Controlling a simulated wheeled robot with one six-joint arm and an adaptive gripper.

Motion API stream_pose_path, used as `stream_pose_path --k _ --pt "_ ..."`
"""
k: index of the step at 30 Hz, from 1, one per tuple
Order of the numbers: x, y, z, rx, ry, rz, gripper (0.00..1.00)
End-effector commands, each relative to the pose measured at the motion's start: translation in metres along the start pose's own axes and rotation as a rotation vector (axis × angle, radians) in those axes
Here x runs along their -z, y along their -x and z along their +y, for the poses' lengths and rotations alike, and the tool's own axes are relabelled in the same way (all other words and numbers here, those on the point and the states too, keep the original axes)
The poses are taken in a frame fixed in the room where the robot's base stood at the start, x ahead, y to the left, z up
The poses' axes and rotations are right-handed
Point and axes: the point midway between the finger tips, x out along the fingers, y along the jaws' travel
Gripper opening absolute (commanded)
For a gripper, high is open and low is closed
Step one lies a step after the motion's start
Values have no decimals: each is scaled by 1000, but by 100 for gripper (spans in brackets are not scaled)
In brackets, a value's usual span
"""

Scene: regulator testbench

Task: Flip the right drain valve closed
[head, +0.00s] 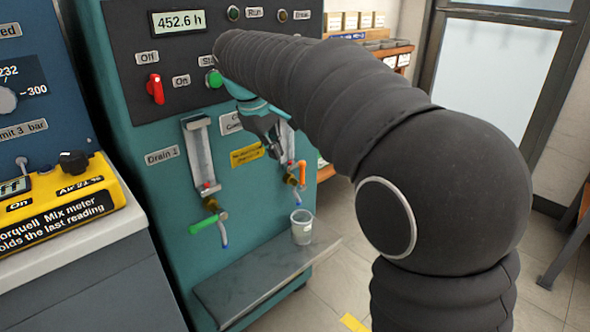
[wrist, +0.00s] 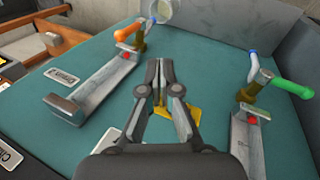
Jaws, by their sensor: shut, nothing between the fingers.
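The right drain valve has an orange handle (head: 302,174) on a brass body below a sight tube on the teal cabinet. In the head view the handle stands roughly upright. My gripper (wrist: 160,68) is shut and empty, between the two drains and apart from both handles. In the head view my arm partly hides the right sight tube.
A clear cup (head: 302,228) stands on the grey shelf (head: 262,283) under the right drain. A yellow label (head: 246,154) is on the cabinet between the drains. A red switch (head: 155,89) is on the black panel above. A yellow meter (head: 75,210) stands left.

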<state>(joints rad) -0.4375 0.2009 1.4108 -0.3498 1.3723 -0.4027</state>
Motion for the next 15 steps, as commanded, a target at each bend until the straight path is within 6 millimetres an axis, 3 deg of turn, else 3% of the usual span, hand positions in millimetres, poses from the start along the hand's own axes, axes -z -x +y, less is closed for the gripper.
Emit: stream_pose_path --k 5,15 --pt "0 -9 0 1 -1 -2 0" --pt "-1 -67 -1 2 -1 -3 0"
